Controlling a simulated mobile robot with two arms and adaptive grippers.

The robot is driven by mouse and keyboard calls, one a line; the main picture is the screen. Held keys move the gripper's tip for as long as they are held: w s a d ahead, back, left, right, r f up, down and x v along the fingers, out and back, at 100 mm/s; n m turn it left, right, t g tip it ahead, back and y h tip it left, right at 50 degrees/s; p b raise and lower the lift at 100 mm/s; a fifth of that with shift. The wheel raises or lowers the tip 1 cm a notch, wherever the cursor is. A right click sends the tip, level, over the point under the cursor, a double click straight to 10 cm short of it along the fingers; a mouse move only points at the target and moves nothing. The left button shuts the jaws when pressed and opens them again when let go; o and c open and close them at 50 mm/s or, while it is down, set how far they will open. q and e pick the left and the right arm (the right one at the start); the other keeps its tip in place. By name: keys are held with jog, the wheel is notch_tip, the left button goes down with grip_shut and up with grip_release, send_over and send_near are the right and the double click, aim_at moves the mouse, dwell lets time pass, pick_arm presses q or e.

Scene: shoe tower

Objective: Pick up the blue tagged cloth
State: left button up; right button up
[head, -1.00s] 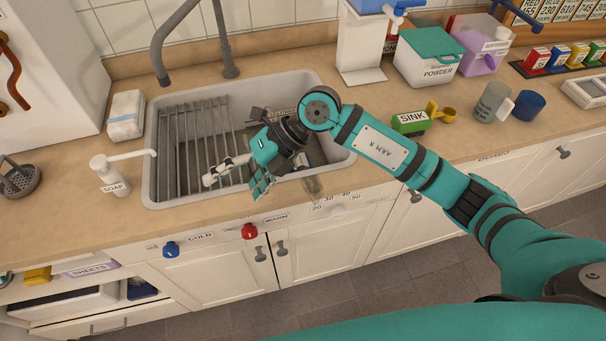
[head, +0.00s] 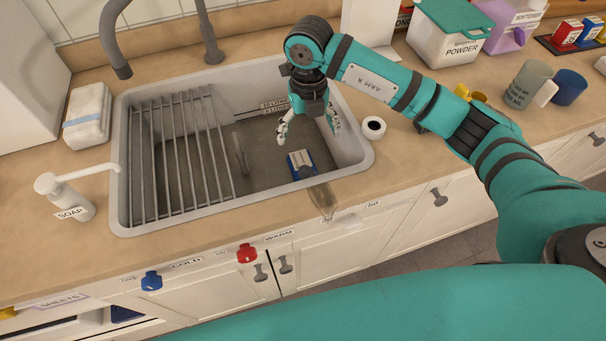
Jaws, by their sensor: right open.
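The blue tagged cloth (head: 313,172), a small blue piece with a pale printed tag, lies on the bottom of the sink (head: 180,222), toward its right front. My right gripper (head: 308,134) points down into the sink with its fingers spread wide and nothing between them. It appears above and a little behind the cloth, apart from it; the exact height is hard to judge. My left gripper is not in view.
A metal rack (head: 168,158) covers the sink's left part. The faucet (head: 207,38) rises behind.

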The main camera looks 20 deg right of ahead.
notch_tip(320, 180, down, 2)
jog(key=w, duration=0.1)
jog(key=p, duration=0.1)
send_over(306, 173)
notch_tip(306, 173, down, 11)
jog(key=shift+f, duration=0.2)
jog(key=shift+s+f+p, duration=0.1)
jog(key=shift+f+p, duration=0.4)
jog(key=shift+f, duration=2.25)
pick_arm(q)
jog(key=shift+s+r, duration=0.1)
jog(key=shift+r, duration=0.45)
pick_arm(e)
jog(key=shift+c, duration=0.2)
jog(key=c, duration=1.4)
